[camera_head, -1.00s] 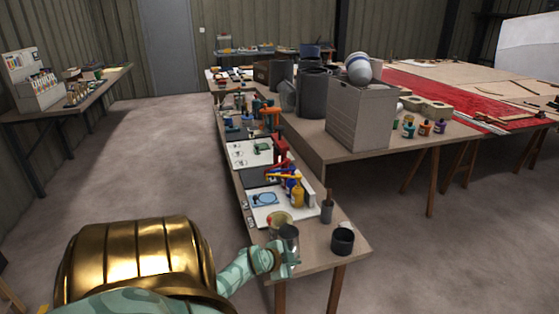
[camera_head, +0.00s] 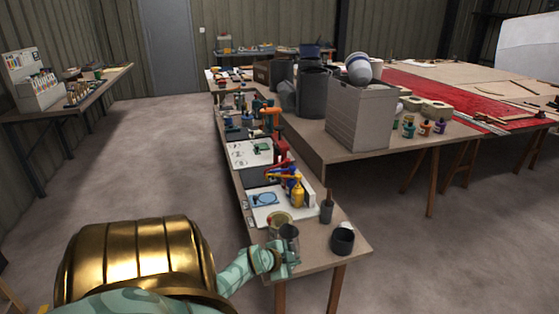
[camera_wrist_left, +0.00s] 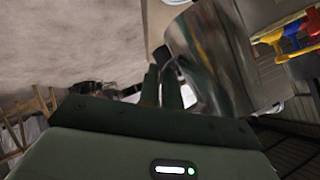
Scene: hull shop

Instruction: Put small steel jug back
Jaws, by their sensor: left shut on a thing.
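The small steel jug (camera_head: 289,234) is at the near end of the long narrow bench (camera_head: 312,262), in front of an olive-rimmed tin (camera_head: 279,218). My left gripper (camera_head: 287,259) is at the jug's lower side and is shut on it. In the left wrist view the shiny jug (camera_wrist_left: 213,62) fills the upper right beside the fingers (camera_wrist_left: 163,84). The jug looks slightly tilted. I cannot tell whether its base touches the bench. My right gripper is out of view.
A dark mug (camera_head: 342,240) stands to the right near the bench end, with a dark brush pot (camera_head: 327,208) behind it. The floor left of the bench is clear.

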